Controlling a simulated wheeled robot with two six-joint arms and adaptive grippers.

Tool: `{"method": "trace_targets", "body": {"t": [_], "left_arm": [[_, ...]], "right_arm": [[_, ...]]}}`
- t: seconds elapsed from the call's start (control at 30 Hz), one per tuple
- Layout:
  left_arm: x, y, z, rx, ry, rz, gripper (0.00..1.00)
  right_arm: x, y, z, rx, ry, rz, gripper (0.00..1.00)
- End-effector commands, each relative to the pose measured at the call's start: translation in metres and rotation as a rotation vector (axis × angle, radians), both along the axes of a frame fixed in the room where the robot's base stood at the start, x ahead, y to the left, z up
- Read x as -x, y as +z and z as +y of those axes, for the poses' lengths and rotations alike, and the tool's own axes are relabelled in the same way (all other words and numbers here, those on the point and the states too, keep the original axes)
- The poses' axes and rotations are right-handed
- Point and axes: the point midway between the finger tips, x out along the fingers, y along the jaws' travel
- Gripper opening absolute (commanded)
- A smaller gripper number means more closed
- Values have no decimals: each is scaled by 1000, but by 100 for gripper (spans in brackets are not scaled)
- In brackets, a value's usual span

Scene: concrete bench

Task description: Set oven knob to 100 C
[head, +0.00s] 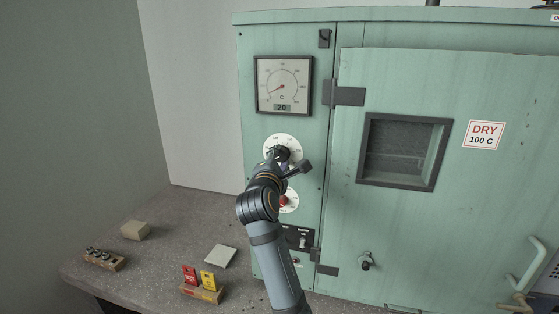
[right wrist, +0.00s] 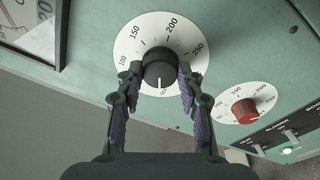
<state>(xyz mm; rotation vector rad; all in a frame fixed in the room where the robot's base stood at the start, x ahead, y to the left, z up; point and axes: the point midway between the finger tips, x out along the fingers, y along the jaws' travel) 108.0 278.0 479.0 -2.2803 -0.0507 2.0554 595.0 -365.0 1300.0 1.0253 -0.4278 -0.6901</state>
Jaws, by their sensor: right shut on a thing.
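The oven's black temperature knob (right wrist: 158,67) sits at the centre of a white dial (right wrist: 135,48), which carries printed marks including 100, 150, 200 and 250. My right gripper (right wrist: 159,76) is shut on this knob, one finger on each side. In the head view my right gripper (head: 283,156) is in front of the upper white dial (head: 274,141) and hides most of the knob. My left gripper is not in view.
A red knob (right wrist: 243,111) on a second white dial is close below, with switches and a lit green lamp (right wrist: 287,151) beyond. A DRY 100 C sign (head: 485,135) is on the oven door. The bench (head: 165,220) holds a block, a pad and red and yellow tags.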

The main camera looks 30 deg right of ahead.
Motion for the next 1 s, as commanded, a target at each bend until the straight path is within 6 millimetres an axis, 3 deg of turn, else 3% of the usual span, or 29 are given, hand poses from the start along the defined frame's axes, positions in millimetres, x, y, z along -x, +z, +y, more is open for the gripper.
{"method": "trace_targets", "body": {"t": [0.47, 1.0], "left_arm": [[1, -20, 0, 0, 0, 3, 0], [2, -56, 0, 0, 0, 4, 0]], "right_arm": [[0, -4, 0, -272, 0, -320, 6], [-1, -6, 1, -606, 1, -712, 6]]}}
